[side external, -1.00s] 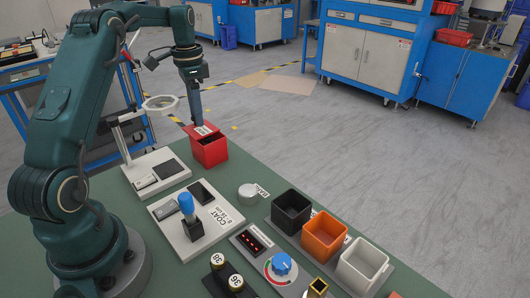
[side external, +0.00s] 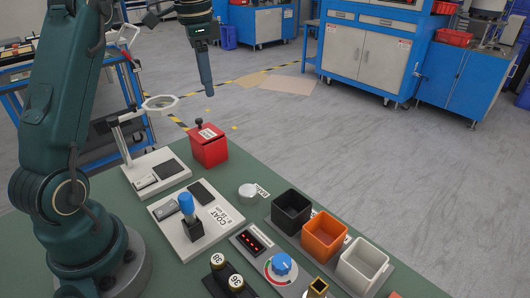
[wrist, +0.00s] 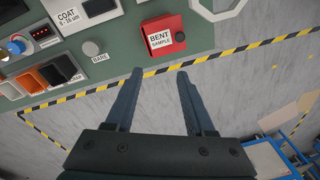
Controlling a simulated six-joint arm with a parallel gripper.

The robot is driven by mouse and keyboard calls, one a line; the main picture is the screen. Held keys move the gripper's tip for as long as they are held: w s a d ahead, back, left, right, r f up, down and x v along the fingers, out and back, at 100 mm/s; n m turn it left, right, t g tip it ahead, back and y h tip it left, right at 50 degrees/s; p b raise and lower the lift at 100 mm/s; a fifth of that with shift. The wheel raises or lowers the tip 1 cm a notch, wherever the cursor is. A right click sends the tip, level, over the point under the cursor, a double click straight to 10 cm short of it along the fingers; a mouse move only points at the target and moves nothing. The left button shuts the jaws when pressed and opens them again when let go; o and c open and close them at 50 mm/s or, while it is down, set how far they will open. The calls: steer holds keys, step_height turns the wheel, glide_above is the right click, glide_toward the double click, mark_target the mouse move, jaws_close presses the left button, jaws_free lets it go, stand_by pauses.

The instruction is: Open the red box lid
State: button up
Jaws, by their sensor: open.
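The red box (side external: 209,152) stands at the far edge of the green table in the side view. Its lid lies on top and looks closed, with a white label and a dark knob (side external: 199,123). In the wrist view the red lid (wrist: 155,24) shows a "BENT SAMPLE" label, with the black knob (wrist: 180,37) at its right. My gripper (side external: 209,93) hangs above the box in the side view, clear of it. In the wrist view my gripper (wrist: 160,74) has its fingers spread, with nothing between them; the box is beyond the fingertips.
A ring magnifier stand (side external: 160,104) stands left of the box. Open floor lies behind the box.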

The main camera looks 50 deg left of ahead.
steer(key=s+d+r+t, duration=0.1)
steer(key=s+d+r, duration=0.1)
steer(key=s+d, duration=0.2)
steer(key=s+d+r+t, duration=0.2)
steer(key=s+d, duration=0.3)
steer(key=d, duration=0.5)
steer(key=shift+d+r, duration=0.3)
steer(key=shift+m, duration=0.3)
